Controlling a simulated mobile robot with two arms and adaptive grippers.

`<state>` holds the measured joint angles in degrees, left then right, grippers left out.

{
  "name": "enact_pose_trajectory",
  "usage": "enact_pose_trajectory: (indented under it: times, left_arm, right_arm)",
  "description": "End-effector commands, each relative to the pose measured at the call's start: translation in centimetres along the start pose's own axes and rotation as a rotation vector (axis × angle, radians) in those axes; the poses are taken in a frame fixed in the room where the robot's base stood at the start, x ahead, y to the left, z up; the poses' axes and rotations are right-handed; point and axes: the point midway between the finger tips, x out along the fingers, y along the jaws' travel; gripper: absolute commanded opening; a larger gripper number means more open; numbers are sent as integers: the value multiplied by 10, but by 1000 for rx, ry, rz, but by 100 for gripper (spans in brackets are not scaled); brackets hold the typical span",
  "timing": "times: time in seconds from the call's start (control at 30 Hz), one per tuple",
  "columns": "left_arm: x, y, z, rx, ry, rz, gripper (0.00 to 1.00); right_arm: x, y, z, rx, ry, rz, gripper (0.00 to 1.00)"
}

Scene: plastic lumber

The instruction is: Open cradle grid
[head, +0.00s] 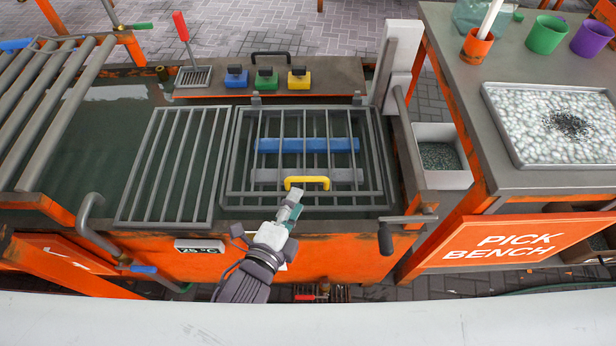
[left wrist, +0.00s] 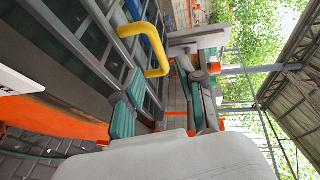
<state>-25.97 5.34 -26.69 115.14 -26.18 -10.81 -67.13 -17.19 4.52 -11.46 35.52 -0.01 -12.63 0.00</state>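The cradle grid (head: 263,192) is a grey barred lid lying flat over the square cradle (head: 380,165) in the tank. Its yellow handle (head: 307,181) is at the front edge. A blue bar (head: 290,145) and a grey bar (head: 265,177) show through the bars. My left gripper (head: 292,203) is just in front of the handle, at its left part. In the left wrist view the fingers (left wrist: 166,106) stand apart with nothing between them, and the yellow handle (left wrist: 150,38) is just beyond the fingertips. My right gripper is in neither view.
A second grey grid (head: 176,165) lies left of the cradle. Blue, green and yellow blocks (head: 265,79) stand on the back shelf. A crank handle (head: 386,238) sticks out at the tank's front right. The pick bench (head: 540,180) stands at the right.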

Motion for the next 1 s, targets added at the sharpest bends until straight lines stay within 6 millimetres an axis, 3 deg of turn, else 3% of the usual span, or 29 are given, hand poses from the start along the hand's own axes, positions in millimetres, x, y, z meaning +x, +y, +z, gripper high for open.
enact_pose_trajectory:
  times: [0.2, 0.4, 0.8, 0.83, 1.0]
  left_arm:
    - [47, -1, 0, -2, -1, -2, 39]
    - [73, 0, 0, -4, -1, 0, 39]
    - [82, 0, 0, -4, -1, 1, 39]
    - [82, 0, 0, -4, -1, 1, 38]
    - [81, 0, 0, -3, -1, 1, 9]
  right_arm:
    - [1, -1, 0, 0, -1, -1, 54]
    - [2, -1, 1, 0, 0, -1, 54]
    - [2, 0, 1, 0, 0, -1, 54]
    - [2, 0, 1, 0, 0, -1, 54]
    - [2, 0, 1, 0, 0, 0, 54]
